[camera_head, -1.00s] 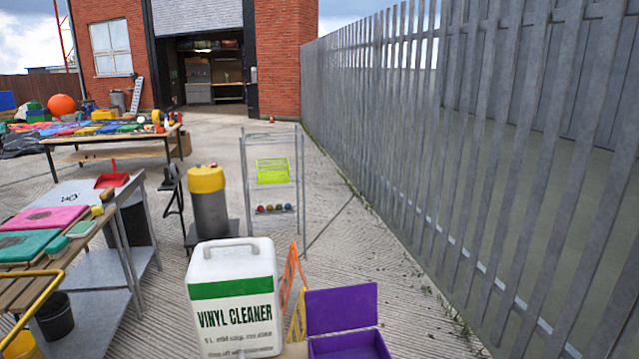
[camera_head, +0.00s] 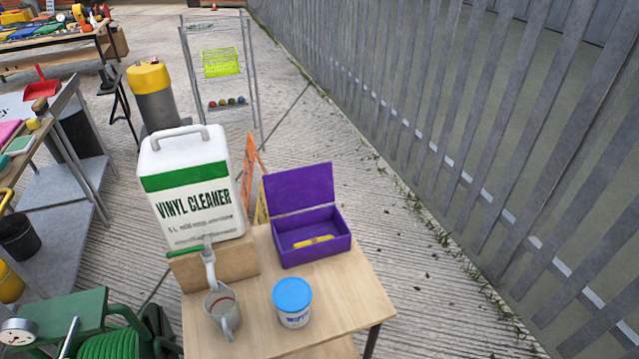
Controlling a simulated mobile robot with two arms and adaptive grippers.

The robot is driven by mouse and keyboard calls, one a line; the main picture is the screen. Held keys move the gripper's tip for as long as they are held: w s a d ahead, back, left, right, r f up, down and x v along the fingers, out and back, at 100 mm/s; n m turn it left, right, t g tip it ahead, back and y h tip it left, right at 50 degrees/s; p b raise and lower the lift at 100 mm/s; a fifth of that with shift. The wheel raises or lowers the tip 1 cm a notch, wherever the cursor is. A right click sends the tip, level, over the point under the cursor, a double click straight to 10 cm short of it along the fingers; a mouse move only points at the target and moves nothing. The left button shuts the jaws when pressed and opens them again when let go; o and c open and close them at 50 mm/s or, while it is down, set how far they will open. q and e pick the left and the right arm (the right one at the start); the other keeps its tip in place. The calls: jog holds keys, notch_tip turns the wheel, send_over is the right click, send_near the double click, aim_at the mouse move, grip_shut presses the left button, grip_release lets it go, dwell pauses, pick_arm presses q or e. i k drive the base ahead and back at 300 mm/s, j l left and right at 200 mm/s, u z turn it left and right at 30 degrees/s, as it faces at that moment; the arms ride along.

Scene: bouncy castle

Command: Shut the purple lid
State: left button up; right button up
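A purple box (camera_head: 316,249) stands on the right back part of a small wooden table (camera_head: 345,297). Its purple lid (camera_head: 299,188) is open and stands up at the box's back edge, leaning slightly back. A yellow item (camera_head: 312,242) lies inside the box. Neither of my grippers shows in the head view.
A grey mug (camera_head: 222,308) and a blue-lidded tub (camera_head: 292,300) stand in front. A green hose reel (camera_head: 105,330) is at lower left. A metal fence (camera_head: 450,110) runs along the right.

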aim_at(286, 192)
jog(key=z, duration=2)
jog(key=i+l+z, duration=0.15)
jog(key=i, duration=0.3)
jog(key=i+l+z, duration=0.1)
jog(key=i+l, duration=0.15)
jog(key=i, duration=0.2)
jog(key=i+j+u, duration=0.25)
jog(key=u, duration=0.2)
jog(key=i+j+u, duration=0.15)
jog(key=i+u, duration=0.5)
jog(key=u, duration=0.2)
jog(key=i+u, duration=0.3)
jog(key=u, duration=0.15)
jog(key=i+l+u, duration=0.2)
jog(key=u, duration=0.25)
jog(key=i+j+u, duration=0.15)
jog(key=i+u, duration=0.25)
jog(key=i, duration=0.65)
jog(key=i+l+u, duration=0.2)
jog(key=i+u, duration=0.15)
jog(key=i, duration=0.65)
jog(key=i+u, duration=0.15)
jog(key=u, duration=0.25)
jog(key=i+u, duration=0.15)
jog(key=u, duration=0.3)
jog(key=i+l+u, duration=0.1)
jog(key=u, duration=0.3)
jog(key=i+l+u, duration=0.1)
jog(key=u, duration=0.3)
